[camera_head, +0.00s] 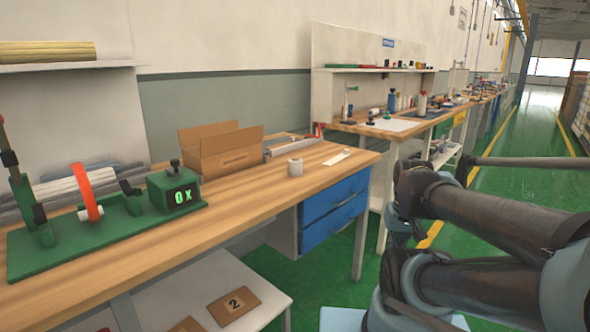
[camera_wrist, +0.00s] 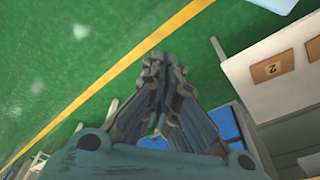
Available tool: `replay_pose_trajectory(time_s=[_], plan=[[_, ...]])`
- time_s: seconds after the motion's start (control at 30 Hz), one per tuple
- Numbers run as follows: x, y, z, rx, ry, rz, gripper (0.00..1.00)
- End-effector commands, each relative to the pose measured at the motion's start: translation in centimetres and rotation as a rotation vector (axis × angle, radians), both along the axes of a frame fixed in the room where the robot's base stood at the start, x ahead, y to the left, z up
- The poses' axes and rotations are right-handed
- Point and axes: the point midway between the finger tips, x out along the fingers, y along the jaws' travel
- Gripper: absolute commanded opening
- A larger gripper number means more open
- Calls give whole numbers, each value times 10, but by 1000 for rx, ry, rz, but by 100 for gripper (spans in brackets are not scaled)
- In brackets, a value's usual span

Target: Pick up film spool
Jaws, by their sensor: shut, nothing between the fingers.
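A small grey-white roll, which looks like the film spool (camera_head: 295,167), stands upright on the wooden workbench (camera_head: 240,191) near its right end. It is in front of the cardboard box and beside a flat white strip. My gripper (camera_wrist: 165,68) shows in the wrist view with its fingers together and nothing between them. It is over the green floor, apart from the bench and the roll. In the head view my arm is at the right, clear of the bench. I cannot make out the spool in the wrist view.
An open cardboard box (camera_head: 222,152) stands behind the roll. A green winding device (camera_head: 182,190) with a "0x" display fills the bench's left part. Blue drawers (camera_head: 335,211) hang under the bench's right end. Green floor (camera_head: 325,278) lies open between bench and arm.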

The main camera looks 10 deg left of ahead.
Motion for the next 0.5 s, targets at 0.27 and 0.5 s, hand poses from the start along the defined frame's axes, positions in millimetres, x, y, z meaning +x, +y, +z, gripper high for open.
replay_pose_trajectory(time_s=[0.27, 0.5], plan=[[0, 4, 16, 2, -17, 23, 43], [56, 28, 76, 17, -44, 155, 73]])
